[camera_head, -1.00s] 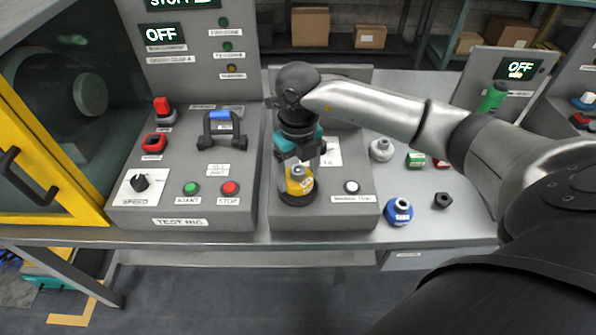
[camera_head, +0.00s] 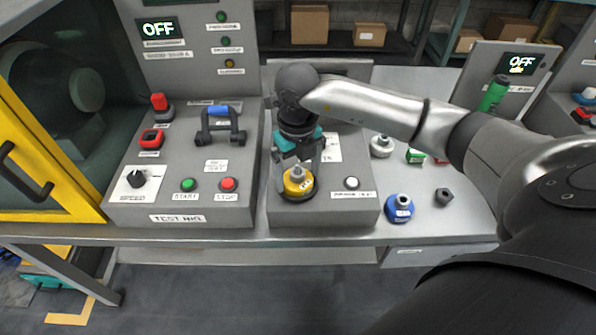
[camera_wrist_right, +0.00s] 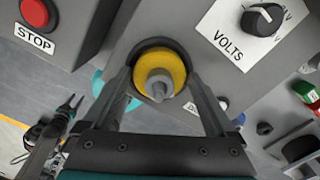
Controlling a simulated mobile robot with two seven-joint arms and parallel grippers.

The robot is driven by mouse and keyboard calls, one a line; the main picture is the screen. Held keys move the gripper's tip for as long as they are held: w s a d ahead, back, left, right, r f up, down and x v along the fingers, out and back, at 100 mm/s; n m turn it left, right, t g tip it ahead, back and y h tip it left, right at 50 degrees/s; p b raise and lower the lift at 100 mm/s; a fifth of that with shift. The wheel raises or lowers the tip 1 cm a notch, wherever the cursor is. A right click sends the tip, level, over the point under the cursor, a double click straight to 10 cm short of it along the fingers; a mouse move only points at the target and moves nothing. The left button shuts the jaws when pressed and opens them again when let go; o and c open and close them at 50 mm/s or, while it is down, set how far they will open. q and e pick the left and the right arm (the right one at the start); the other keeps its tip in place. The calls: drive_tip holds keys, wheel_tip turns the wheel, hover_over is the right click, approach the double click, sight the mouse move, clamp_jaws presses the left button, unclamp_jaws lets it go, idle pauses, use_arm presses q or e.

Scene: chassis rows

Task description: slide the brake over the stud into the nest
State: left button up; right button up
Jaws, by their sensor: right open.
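The yellow round brake (camera_head: 297,185) sits in the dark round nest (camera_head: 283,196) on top of a grey box. A grey stud or hub (camera_wrist_right: 158,86) stands up from the middle of the yellow ring in the right wrist view. My right gripper (camera_head: 298,173) is over it, open, with one finger on each side of the yellow part (camera_wrist_right: 178,68). The fingers look apart from it in the right wrist view. The bottom of the nest is hidden.
A white button (camera_head: 352,183) is right of the nest on the same box (camera_head: 330,212). The test rig (camera_head: 130,210) with its blue handle (camera_head: 219,111) stands to the left. A blue round part (camera_head: 399,209) and a black nut (camera_head: 443,196) lie on the bench at right.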

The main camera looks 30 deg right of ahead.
drive_tip(key=shift+s+a+f, duration=0.1)
drive_tip(key=shift+a, duration=0.05)
wheel_tip(320, 180, up, 16)
drive_tip(key=p, duration=0.2)
drive_tip(key=shift+f, duration=0.25)
